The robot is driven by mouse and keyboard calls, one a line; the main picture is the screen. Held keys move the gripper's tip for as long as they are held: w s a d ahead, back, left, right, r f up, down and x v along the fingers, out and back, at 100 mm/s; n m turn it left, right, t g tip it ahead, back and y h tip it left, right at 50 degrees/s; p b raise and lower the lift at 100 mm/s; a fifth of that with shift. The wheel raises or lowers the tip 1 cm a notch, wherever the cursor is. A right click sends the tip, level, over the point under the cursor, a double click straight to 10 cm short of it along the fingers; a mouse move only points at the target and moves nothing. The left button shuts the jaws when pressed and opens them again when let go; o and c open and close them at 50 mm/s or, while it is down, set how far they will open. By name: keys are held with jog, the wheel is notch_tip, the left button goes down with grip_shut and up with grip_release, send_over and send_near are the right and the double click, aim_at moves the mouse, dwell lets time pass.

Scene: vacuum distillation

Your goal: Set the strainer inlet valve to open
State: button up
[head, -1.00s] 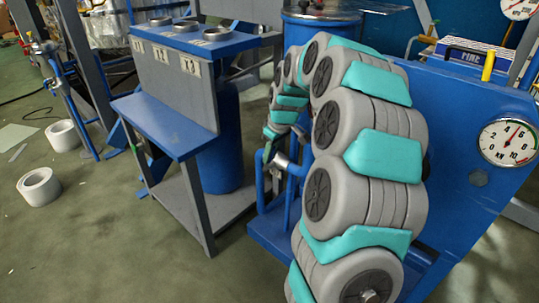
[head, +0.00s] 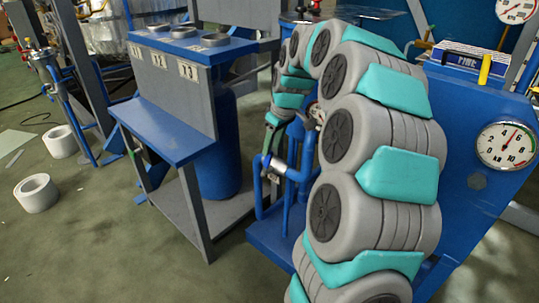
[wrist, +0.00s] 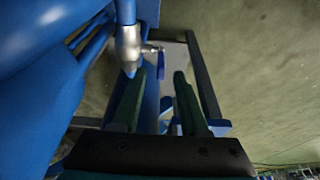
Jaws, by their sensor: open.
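A silver valve body (wrist: 130,46) sits on a blue pipe (wrist: 126,10) in the wrist view, just beyond my left finger. A small blue lever (wrist: 162,57) sticks out on its right side, between and beyond my fingertips. My gripper (wrist: 160,76) is open with two dark green fingers, and nothing is held between them. In the head view a silver valve (head: 275,164) shows on the blue piping left of my arm.
A blue and grey stand (head: 170,130) with numbered places is left of the valve. A blue panel with a round gauge (head: 506,146) is on the right. White rings (head: 37,193) lie on the floor at left. Open floor lies in front of the stand.

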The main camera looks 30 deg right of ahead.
jog(key=shift+s+r, duration=0.15)
jog(key=shift+r, duration=0.4)
jog(key=shift+d+r, duration=0.15)
jog(key=shift+d, duration=0.05)
jog(key=shift+c, duration=1.4)
jog(key=shift+m+g+h, duration=0.3)
jog(key=shift+g, duration=0.3)
jog(key=w+r, duration=0.1)
jog(key=w+r+p, duration=0.2)
jog(key=r, duration=0.1)
jog(key=shift+w+d, duration=0.2)
jog(key=shift+d, duration=0.15)
grip_shut()
jog(key=g+p, duration=0.1)
jog(key=p, duration=0.2)
send_over(266, 164)
jog(key=w, duration=0.2)
jog(key=shift+a+f, duration=0.15)
jog(key=shift+f, duration=3.9)
